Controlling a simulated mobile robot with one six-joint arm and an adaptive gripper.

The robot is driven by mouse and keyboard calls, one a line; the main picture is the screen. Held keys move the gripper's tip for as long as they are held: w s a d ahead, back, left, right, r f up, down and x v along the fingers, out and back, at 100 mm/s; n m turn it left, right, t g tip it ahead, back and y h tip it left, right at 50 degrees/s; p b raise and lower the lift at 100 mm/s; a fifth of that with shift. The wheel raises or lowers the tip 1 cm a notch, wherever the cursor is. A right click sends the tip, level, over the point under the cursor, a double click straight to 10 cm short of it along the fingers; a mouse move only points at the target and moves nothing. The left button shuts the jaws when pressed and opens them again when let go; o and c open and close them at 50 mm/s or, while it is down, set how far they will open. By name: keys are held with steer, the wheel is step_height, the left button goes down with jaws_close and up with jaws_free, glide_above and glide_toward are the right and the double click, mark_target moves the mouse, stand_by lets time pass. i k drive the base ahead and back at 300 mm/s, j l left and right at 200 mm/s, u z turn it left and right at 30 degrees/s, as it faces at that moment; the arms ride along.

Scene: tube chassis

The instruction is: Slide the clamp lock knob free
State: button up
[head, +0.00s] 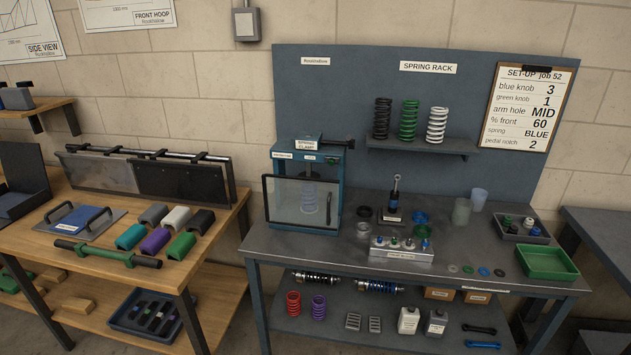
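The spring clamp (280,160) is a blue box-shaped frame on the left part of the grey workbench, with a "SPRING CLAMP" label on top. A black knob or handle (337,142) juts out to the right from its top; whether this is the lock knob is too small to tell. A clear, dark-framed guard panel (290,215) covers the clamp's front. Behind the panel, a pale spring (310,196) stands upright and shows only faintly. My gripper is not in view.
Black, green and white springs stand on the rack shelf (420,147). Right of the clamp are a damper (394,200), a grey block with small knobs (402,252), cups and a green tray (547,262). A wooden bench (180,268) stands left, separated by a narrow gap.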

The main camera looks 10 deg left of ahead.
mark_target(331, 160)
steer(key=i+j, duration=0.15)
steer(key=i, duration=0.4)
steer(key=i+j, duration=0.1)
steer(key=i, duration=0.45)
steer(key=j+u, duration=0.05)
